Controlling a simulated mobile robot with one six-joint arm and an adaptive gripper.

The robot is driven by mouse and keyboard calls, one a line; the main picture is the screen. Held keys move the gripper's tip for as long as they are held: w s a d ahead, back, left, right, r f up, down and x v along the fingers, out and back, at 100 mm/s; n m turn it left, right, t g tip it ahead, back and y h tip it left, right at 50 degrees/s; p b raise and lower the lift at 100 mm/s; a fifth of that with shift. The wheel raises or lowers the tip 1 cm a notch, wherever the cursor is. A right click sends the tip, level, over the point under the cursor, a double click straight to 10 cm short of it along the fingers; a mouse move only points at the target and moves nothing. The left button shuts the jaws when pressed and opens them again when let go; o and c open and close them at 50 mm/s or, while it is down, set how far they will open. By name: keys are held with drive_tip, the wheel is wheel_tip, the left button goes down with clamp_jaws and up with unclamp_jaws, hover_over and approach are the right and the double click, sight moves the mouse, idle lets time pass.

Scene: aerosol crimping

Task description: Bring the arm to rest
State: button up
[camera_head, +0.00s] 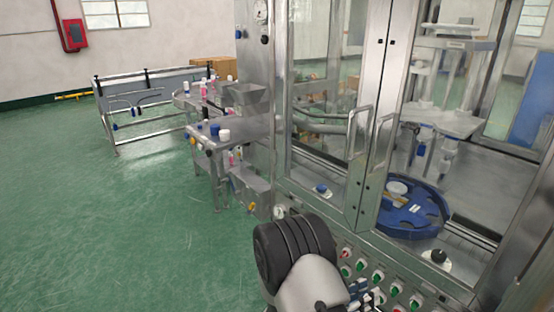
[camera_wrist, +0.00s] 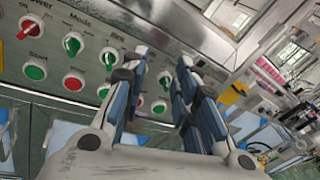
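My gripper (camera_wrist: 161,62) shows in the wrist view with its two blue-padded fingers apart and nothing between them. Its fingertips lie in front of a metal control panel (camera_wrist: 90,20) with green and red buttons and turn switches; I cannot tell the exact gap. In the head view my arm rises at the bottom centre, in front of the crimping machine (camera_head: 263,95), and the gripper is mostly hidden behind it or cut off by the lower edge.
The machine's glass doors with long handles (camera_head: 358,125) are in front of me, with a blue round turntable (camera_head: 425,222) behind the glass. A metal table (camera_head: 240,131) with small bottles and caps stands left of the machine. Green floor (camera_head: 90,220) at the left is clear.

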drive_tip(key=s+d+r+m+g+y, duration=0.25)
drive_tip(key=s+r+m+g, duration=0.25)
drive_tip(key=s+r+m, duration=0.25)
drive_tip(key=s+d+r+m+g+y, duration=0.1)
drive_tip(key=s+r+m+g+y, duration=0.25)
drive_tip(key=s+r+m, duration=0.35)
drive_tip(key=s+a+r+m+t+y, duration=0.3)
drive_tip(key=s+a+m+y, duration=0.2)
drive_tip(key=a+m, duration=0.1)
drive_tip(key=s+a+r+m+t+y, duration=0.3)
drive_tip(key=s+a+m+y, duration=0.2)
drive_tip(key=a+m, duration=0.1)
drive_tip(key=shift+s+a+r, duration=0.15)
drive_tip(key=shift+a+r, duration=0.1)
drive_tip(key=shift+a, duration=0.4)
